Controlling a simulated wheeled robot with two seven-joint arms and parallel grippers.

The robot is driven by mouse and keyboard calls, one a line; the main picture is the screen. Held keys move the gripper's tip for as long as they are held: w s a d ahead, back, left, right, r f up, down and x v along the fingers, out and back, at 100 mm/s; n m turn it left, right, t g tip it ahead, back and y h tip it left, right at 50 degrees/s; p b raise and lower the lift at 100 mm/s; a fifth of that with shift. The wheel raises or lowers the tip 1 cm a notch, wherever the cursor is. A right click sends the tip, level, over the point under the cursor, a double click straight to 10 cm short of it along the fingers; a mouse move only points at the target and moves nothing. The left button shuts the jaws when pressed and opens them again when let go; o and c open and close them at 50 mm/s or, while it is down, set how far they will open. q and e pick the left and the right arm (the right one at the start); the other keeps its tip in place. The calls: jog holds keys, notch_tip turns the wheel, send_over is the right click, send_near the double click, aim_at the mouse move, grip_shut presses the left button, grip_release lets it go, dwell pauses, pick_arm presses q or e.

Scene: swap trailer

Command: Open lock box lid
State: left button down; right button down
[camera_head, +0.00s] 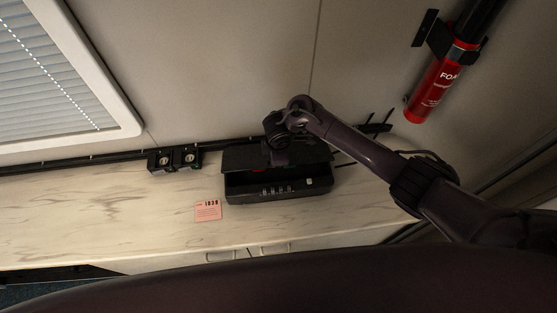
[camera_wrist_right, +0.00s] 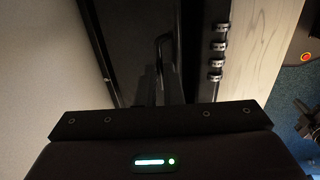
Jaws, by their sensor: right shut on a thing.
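The black lock box (camera_head: 275,195) sits on the marble-patterned counter, its front with several number dials facing me. Its lid (camera_head: 240,157) is raised at the back, and a dark opening shows below it with small bits of red and green inside. My right gripper (camera_head: 280,160) is at the lid from above, shut on it; the fingertips are largely hidden by my own wrist. In the right wrist view the box's dark body and dials (camera_wrist_right: 219,46) show close ahead, but the grip is too dark to make out. My left gripper is not in view.
The counter (camera_head: 120,220) is clear to the left. A pink note (camera_head: 208,211) lies just left of the box. A red fire extinguisher (camera_head: 436,85) hangs at upper right. A window with a blind (camera_head: 50,85) is at upper left.

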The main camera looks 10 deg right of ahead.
jog(key=shift+w+r, duration=0.75)
jog(key=shift+w, duration=0.2)
jog(key=c, duration=1.6)
grip_release()
jog(key=shift+w+f, duration=0.15)
jog(key=shift+w, duration=0.05)
jog(key=shift+o, duration=0.2)
jog(key=shift+s+r+p, duration=0.2)
jog(key=shift+r+p, duration=0.1)
jog(key=shift+r, duration=0.25)
notch_tip(320, 180, up, 7)
jog(key=s+p, duration=0.1)
jog(key=shift+f, duration=0.2)
